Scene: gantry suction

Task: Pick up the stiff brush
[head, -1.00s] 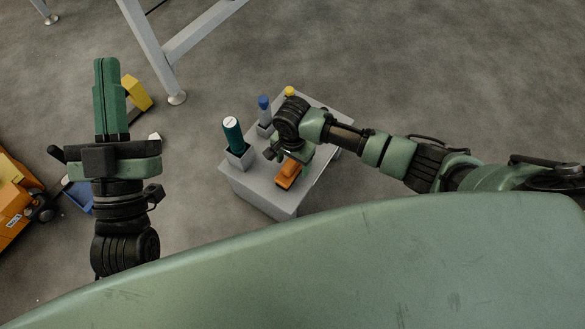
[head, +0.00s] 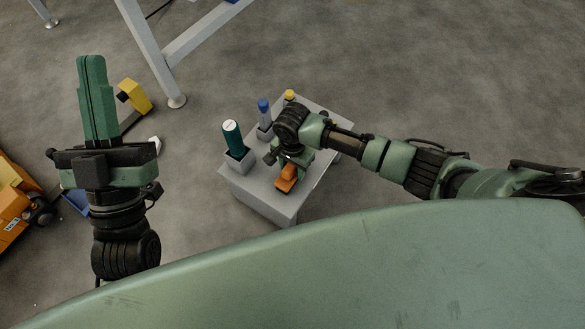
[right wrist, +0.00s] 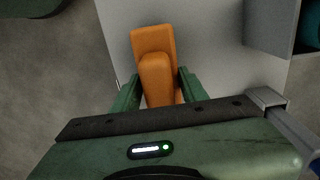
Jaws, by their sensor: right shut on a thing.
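The stiff brush (head: 286,182), an orange block-shaped thing, is on the grey stand's top near its front edge. It also shows in the right wrist view (right wrist: 153,60), with a raised orange part along its middle. My right gripper (head: 290,168) is over the brush, its green fingers on either side of it, shut on it. In the right wrist view the fingers (right wrist: 158,85) flank the raised part. The brush's underside is hidden, so I cannot tell if it touches the stand. My left gripper (head: 92,62) points away from me at the left, its green fingers together and empty.
The grey stand (head: 262,196) also holds a teal cylinder (head: 232,138) in a grey holder, a blue-topped item (head: 264,106) and a yellow-topped item (head: 290,95). Orange equipment (head: 14,205) lies at the far left. A grey metal frame (head: 150,50) stands behind.

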